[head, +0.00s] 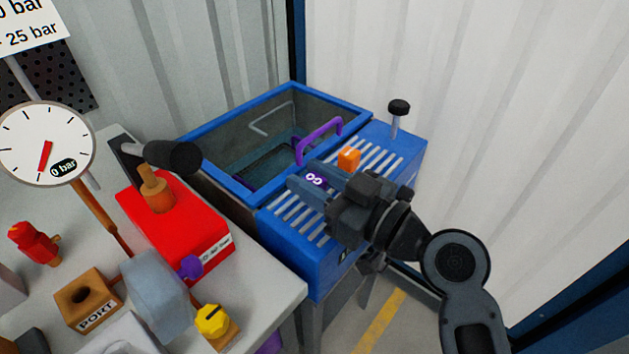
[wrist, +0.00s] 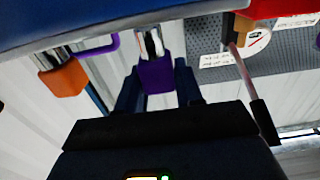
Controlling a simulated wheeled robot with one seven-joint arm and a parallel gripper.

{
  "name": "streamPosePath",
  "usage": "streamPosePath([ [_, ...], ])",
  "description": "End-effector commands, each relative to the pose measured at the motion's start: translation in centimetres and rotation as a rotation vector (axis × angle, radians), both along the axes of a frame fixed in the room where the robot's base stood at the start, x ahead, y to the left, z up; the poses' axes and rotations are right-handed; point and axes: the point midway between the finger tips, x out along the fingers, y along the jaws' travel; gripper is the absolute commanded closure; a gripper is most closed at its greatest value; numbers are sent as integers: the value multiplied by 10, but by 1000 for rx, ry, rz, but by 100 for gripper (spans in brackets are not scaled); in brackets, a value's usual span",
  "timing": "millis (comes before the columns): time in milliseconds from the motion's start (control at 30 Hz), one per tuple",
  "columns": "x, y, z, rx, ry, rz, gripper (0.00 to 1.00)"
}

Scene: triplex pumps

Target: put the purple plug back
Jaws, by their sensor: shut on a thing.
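My gripper (head: 309,184) is shut on a small purple plug (head: 317,180) with a white mark on it. It holds the plug over the slatted top of the blue tank unit (head: 300,240). In the wrist view the purple plug (wrist: 156,75) sits between my two fingers, with a pale metallic part showing beyond it. I cannot tell whether the plug touches the unit. An orange block (head: 349,158) of similar build stands on the slatted top just beyond the plug, and it also shows in the wrist view (wrist: 62,80).
A purple handle (head: 319,140) arches at the open basin's edge. A black-topped post (head: 398,106) rises at the unit's far right corner. Left is a bench with a red pump (head: 190,235), a purple knob (head: 190,267), a yellow knob (head: 211,319) and a gauge (head: 46,144).

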Motion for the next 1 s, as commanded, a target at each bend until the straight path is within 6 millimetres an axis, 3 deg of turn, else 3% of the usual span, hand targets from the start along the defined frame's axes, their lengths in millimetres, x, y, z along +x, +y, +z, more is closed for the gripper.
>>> streamPosePath([
  [500, 0, 0, -12, 1, -2, -1, 100],
  [533, 0, 0, -11, 0, -1, 0, 62],
  [767, 0, 0, -10, 0, -1, 0, 40],
  [1000, 0, -1, -10, 0, -1, -1, 39],
])
